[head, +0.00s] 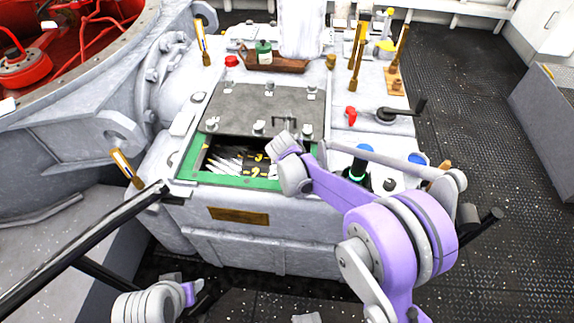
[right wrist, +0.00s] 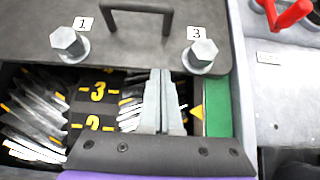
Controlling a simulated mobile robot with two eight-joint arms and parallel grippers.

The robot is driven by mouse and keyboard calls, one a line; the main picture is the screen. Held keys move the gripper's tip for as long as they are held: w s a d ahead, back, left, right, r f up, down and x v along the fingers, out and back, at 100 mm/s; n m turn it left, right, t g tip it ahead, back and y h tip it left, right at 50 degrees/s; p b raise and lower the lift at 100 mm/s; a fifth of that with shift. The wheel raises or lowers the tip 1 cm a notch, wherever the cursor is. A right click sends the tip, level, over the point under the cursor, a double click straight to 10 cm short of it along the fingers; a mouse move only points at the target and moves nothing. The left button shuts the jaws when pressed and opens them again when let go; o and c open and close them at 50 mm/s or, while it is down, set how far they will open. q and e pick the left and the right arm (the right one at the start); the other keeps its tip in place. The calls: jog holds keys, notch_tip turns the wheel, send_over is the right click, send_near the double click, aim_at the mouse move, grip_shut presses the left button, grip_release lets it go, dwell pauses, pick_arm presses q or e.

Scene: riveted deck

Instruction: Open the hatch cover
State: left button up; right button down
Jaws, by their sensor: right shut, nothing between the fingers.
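The hatch cover (head: 258,103) is a dark grey plate with several bolts and a black handle (head: 285,121). It lies flat over the back part of a green-rimmed opening (head: 230,180), whose front part is uncovered. Dark blocks with yellow numbers and silvery pieces show inside. In the right wrist view the cover's near edge (right wrist: 130,60) carries bolts tagged 1 and 3, with the handle (right wrist: 140,12) between them. My right gripper (right wrist: 160,72) is shut and empty, over the opening near that edge; contact is unclear. Its fingers are hidden in the head view.
A red valve handle (head: 351,115) and a black crank (head: 400,112) stand right of the cover. A wooden tray with a green bottle (head: 264,52) is behind it. A dark bar (head: 80,240) crosses at left. The deck at right (head: 470,110) is clear.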

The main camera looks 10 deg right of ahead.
aim_at(294, 122)
jog(key=w+d, duration=0.1)
jog(key=w, duration=0.2)
jog(key=w+d, duration=0.1)
jog(key=w, duration=0.2)
jog(key=w+d, duration=0.1)
jog(key=w, duration=0.1)
jog(key=shift+w+b, duration=0.3)
jog(key=shift+w, duration=0.1)
jog(key=shift+s+a+f, duration=0.1)
jog(key=shift+a, duration=0.05)
